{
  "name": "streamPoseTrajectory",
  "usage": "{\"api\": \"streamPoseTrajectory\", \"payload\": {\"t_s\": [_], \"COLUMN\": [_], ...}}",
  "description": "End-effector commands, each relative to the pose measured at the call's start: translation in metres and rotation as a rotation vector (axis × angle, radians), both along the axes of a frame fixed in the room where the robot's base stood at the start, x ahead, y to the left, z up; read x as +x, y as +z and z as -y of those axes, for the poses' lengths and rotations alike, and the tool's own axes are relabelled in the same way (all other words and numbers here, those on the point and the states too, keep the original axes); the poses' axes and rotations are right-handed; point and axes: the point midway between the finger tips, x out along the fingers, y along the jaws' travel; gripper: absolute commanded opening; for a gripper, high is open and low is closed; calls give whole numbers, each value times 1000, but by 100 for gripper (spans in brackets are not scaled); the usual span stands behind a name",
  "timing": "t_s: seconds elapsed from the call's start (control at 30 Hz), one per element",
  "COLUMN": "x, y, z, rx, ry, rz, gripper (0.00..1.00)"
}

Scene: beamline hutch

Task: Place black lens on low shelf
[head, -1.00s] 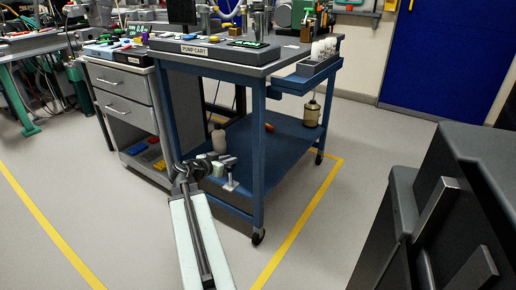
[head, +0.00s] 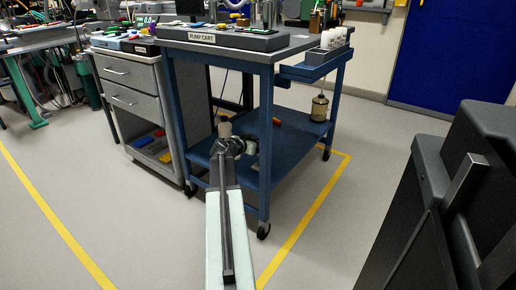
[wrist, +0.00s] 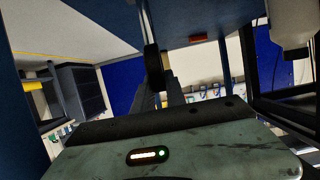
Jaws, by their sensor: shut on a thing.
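My gripper (head: 236,147) shows in the head view in front of the blue cart's low shelf (head: 290,140), near its left end. In the wrist view, my gripper (wrist: 161,88) is shut on a dark, narrow thing, which looks like the black lens (wrist: 153,60) seen edge-on. A blue panel of the cart shows above it in that view. The head view does not show the lens clearly, nor whether it touches the shelf.
A pale bottle (head: 225,128) stands just behind my gripper. A cart leg (head: 265,150) rises just right of my gripper. A grey drawer cabinet (head: 130,95) stands at left.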

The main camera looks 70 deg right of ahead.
Motion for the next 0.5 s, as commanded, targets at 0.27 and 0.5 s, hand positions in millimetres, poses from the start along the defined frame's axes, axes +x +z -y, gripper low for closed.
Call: {"api": "streamPoseTrajectory", "payload": {"t_s": [0.27, 0.5], "x": [1, 1], "y": [-10, -13], "z": [0, -1], "rx": [-1, 0], "ry": [1, 1], "rz": [-1, -1], "gripper": [0, 38]}}
